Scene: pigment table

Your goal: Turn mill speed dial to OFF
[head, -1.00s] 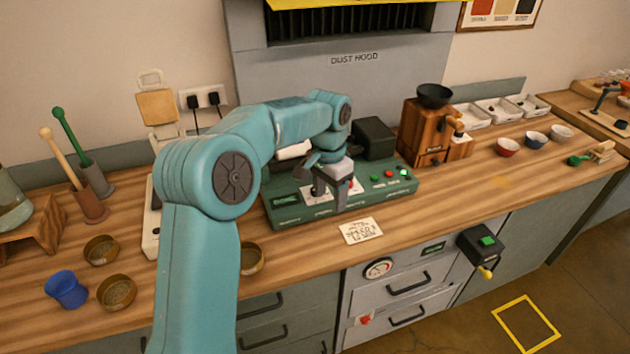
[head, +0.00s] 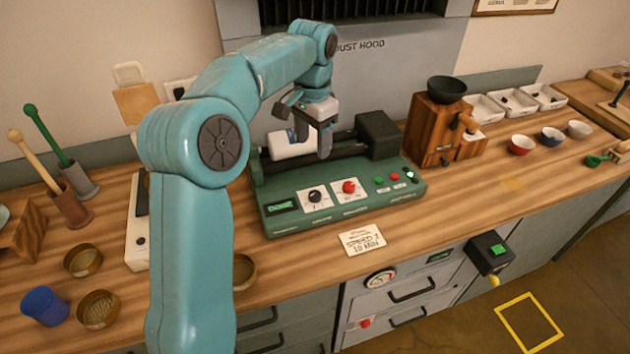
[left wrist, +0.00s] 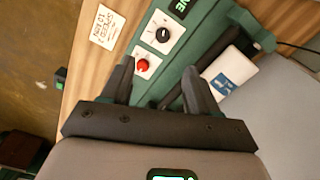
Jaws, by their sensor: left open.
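The green mill (head: 345,200) stands on the bench with two dials on white plates on its sloping front. One dial is a black knob (head: 315,196) with a light pointer mark; the other is a red knob (head: 349,186). Their labels are too small to read. Both also show in the left wrist view, the black knob (left wrist: 162,34) and the red knob (left wrist: 143,65). My left gripper (head: 312,140) is open and empty, above and behind the dials, near the white jar (head: 290,144) on the rollers. My right gripper is not in view.
A card (head: 362,239) reading "SPEED 2 10 MIN" lies in front of the mill. A wooden grinder (head: 432,130) with a black hopper stands to the right. Brass sieves (head: 97,310) and a blue cup (head: 44,306) are at the left. The bench right of the card is clear.

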